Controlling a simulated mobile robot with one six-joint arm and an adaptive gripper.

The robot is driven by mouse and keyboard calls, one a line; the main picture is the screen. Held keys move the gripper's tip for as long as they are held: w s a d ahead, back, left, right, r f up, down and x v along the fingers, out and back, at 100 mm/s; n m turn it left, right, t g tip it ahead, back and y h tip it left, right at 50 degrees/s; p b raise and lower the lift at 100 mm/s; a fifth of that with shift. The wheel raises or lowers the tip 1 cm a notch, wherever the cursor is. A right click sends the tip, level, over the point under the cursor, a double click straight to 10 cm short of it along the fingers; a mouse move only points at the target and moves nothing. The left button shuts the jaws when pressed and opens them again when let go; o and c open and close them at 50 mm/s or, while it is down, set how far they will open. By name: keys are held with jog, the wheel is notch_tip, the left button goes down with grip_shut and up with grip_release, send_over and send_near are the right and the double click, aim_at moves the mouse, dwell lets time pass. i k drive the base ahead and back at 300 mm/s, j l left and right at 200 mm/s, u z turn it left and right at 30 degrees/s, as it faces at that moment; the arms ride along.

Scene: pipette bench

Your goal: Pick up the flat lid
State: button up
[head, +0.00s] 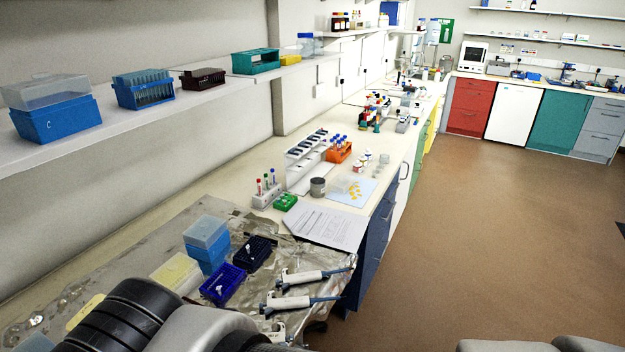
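I cannot tell for sure which thing is the flat lid. A clear lid (46,91) covers the blue box on the shelf at the far left. A pale translucent lid (206,231) sits on a blue box (206,255) on the foil-covered bench. A low, pale yellow box or lid (175,272) lies beside that box, to its lower left. My gripper is not in view; only parts of my arm show along the bottom edge, hiding the near part of the bench.
Blue racks (222,285), white pipettes (297,277) and a paper sheet (325,226) lie on the near bench. Farther along stand an orange tube rack (339,152) and a grey pot (317,187). A long shelf (110,118) overhangs the left side.

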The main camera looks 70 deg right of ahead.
aim_at(341, 182)
jog(key=z, duration=2.65)
jog(key=u, duration=1.65)
jog(key=k+j+z, duration=0.4)
jog(key=j, duration=0.15)
jog(key=i+l, duration=0.25)
jog(key=l, duration=0.3)
jog(key=i+l+u, duration=0.1)
jog(key=l, duration=0.45)
jog(key=i+l, duration=0.35)
jog(key=l, duration=0.25)
jog(key=i+l+u, duration=0.1)
jog(key=l, duration=0.45)
jog(key=i+l, duration=0.3)
jog(key=l, duration=0.3)
jog(key=i+l+u, duration=0.1)
jog(key=l, duration=0.5)
jog(key=i+l, duration=0.3)
jog(key=l, duration=0.3)
jog(key=i+l+u, duration=0.1)
jog(key=l, duration=0.5)
jog(key=i, duration=0.05)
